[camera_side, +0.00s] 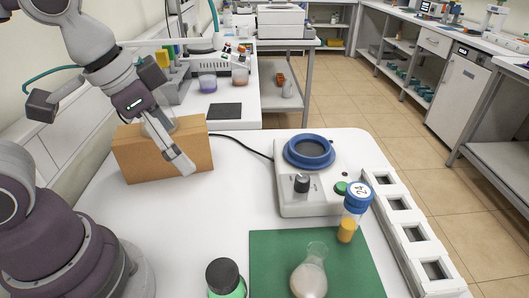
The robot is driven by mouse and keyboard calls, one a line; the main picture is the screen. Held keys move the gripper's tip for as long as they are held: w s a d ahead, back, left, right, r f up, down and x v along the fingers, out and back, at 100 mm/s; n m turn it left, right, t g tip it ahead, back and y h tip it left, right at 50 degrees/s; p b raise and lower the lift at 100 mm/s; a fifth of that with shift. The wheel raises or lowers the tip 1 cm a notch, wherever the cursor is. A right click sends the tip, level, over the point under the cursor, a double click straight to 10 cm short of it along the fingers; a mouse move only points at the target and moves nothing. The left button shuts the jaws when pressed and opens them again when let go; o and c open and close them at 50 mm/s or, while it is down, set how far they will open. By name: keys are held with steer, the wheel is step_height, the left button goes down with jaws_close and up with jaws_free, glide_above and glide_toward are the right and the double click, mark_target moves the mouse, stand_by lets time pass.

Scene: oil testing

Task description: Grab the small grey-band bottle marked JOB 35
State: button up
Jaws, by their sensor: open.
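I cannot make out a grey-band bottle or a JOB 35 mark in this view. A black-capped bottle (226,275) with green contents stands at the bottom edge, partly cut off; no label on it is readable. A vial with a blue cap marked 24 (352,212) holds amber contents and stands near the back right corner of the green mat. My gripper (178,160) is open, low in front of the brown cardboard box (150,162), pointing down and right. Nothing shows between its fingers. It is well apart from both containers.
A round flask (310,275) with beige contents sits on the green mat (274,250). A white device with a blue ring (309,151) stands behind it. A white slotted rack (408,232) runs along the right. The white table between box and mat is clear.

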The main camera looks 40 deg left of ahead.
steer(key=s+d+f+m+g, duration=0.1)
steer(key=d+f+m+g, duration=0.25)
steer(key=d+m, duration=0.4)
steer(key=m, duration=0.4)
glide_above(227, 290)
steer(key=shift+g+y, duration=0.3)
steer(key=shift+g, duration=0.15)
steer(key=f, duration=0.4)
steer(key=shift+w+a+f, duration=0.1)
steer(key=shift+w+a, duration=0.1)
steer(key=shift+a, duration=0.05)
steer(key=f, duration=0.6)
steer(key=a+f, duration=0.1)
steer(key=f, duration=0.3)
steer(key=shift+w+a, duration=0.1)
steer(key=shift+w, duration=0.1)
steer(key=shift+r, duration=0.1)
steer(key=c, duration=1.3)
